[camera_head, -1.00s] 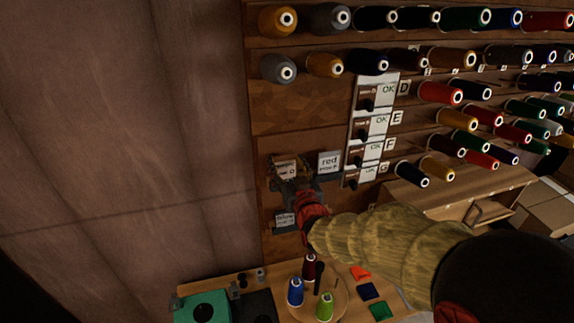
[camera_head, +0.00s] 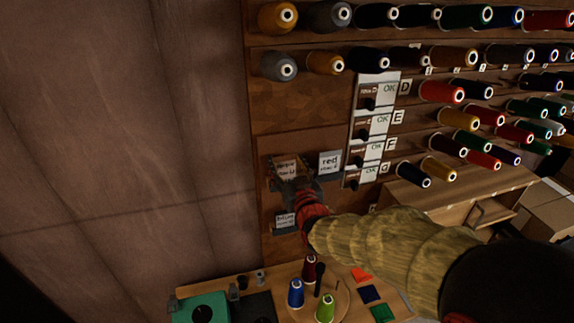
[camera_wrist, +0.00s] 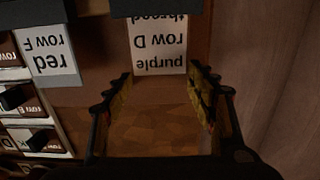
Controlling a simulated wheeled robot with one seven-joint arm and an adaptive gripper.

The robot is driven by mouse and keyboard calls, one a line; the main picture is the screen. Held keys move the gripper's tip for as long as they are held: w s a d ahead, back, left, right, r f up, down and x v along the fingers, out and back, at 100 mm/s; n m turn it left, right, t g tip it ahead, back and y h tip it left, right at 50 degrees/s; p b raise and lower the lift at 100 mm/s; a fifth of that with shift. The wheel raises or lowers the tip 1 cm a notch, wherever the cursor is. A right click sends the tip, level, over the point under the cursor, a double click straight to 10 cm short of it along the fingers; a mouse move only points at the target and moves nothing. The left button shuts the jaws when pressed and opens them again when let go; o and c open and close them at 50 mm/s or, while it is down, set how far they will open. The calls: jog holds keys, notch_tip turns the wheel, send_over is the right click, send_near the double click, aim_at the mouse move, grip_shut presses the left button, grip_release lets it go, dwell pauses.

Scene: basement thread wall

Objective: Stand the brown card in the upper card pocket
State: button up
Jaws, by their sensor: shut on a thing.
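A pale tan card (camera_head: 287,168) with the printed words "purple row D thread" is against the brown board. In the wrist view the card (camera_wrist: 160,58) appears upside down, between my fingertips. My gripper (camera_wrist: 159,76) is shut on its two side edges. The card's "thread" line is partly covered by a dark bar (camera_wrist: 165,8), which looks like the front of the upper card pocket. Whether the card touches the pocket's bottom is hidden. In the head view my gripper (camera_head: 292,184) hides most of this pocket.
A "red row F" card (camera_head: 330,163) stands close right of my gripper. Another labelled card (camera_head: 286,220) is below. A strip of "OK" labels (camera_head: 374,128) and spool rows lie right. A table (camera_head: 340,296) with spools and coloured squares is below.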

jog(key=shift+f, duration=0.15)
jog(key=o, duration=0.9)
jog(key=shift+s, duration=0.1)
jog(key=v, duration=1.1)
jog(key=shift+s+d, duration=0.15)
jog(key=shift+s, duration=0.2)
